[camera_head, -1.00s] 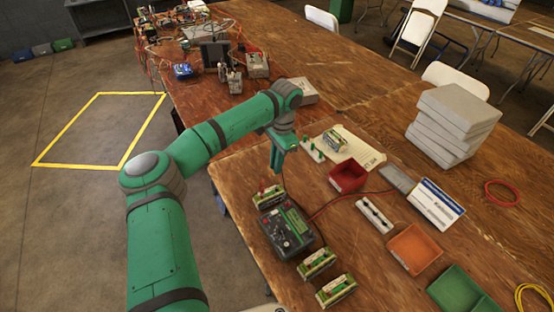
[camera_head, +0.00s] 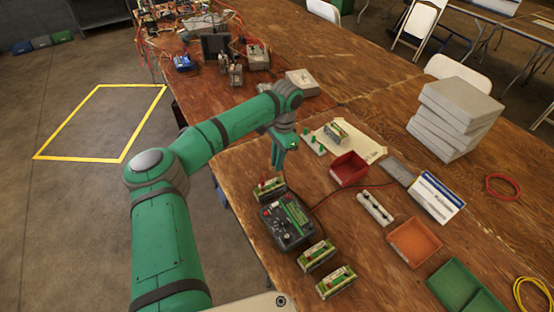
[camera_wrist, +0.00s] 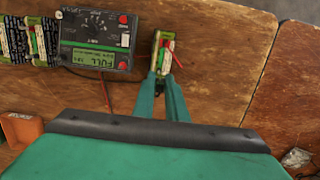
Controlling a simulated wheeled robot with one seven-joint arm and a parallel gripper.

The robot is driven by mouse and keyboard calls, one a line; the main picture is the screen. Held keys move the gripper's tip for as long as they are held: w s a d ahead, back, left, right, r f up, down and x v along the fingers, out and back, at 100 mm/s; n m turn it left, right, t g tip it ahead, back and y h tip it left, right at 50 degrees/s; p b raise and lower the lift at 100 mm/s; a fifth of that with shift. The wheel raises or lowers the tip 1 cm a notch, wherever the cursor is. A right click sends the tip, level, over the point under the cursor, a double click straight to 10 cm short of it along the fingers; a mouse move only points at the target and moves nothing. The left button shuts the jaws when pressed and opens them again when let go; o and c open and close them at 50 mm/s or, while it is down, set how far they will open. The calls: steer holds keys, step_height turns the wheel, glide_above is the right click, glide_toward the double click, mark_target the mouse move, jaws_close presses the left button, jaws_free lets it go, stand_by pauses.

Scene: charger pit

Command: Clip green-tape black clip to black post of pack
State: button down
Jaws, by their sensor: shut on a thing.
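My gripper (camera_head: 277,166) points down over the near-left pack (camera_head: 269,188), beside the black charger (camera_head: 288,222). In the wrist view my fingertips (camera_wrist: 162,74) are close together at the near end of that pack (camera_wrist: 163,52), which has green, red and pale parts. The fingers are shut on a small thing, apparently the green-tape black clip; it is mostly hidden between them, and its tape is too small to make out. The black post is not clear, and I cannot tell whether the clip touches it. The charger (camera_wrist: 95,55) shows a lit green display reading FULL.
Two more packs (camera_head: 316,256) (camera_head: 336,283) stand in front of the charger. A red lead (camera_head: 345,196) runs from the charger across the table. Red (camera_head: 349,168), orange (camera_head: 414,241) and green (camera_head: 466,288) trays lie to the right. A grey stack (camera_head: 455,115) stands behind.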

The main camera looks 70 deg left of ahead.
steer(key=shift+f, duration=3.05)
steer(key=shift+w, duration=0.15)
steer(key=shift+f, duration=0.1)
steer(key=shift+s, duration=0.25)
steer(key=shift+w, duration=0.15)
steer(key=c, duration=1.7)
jaws_free()
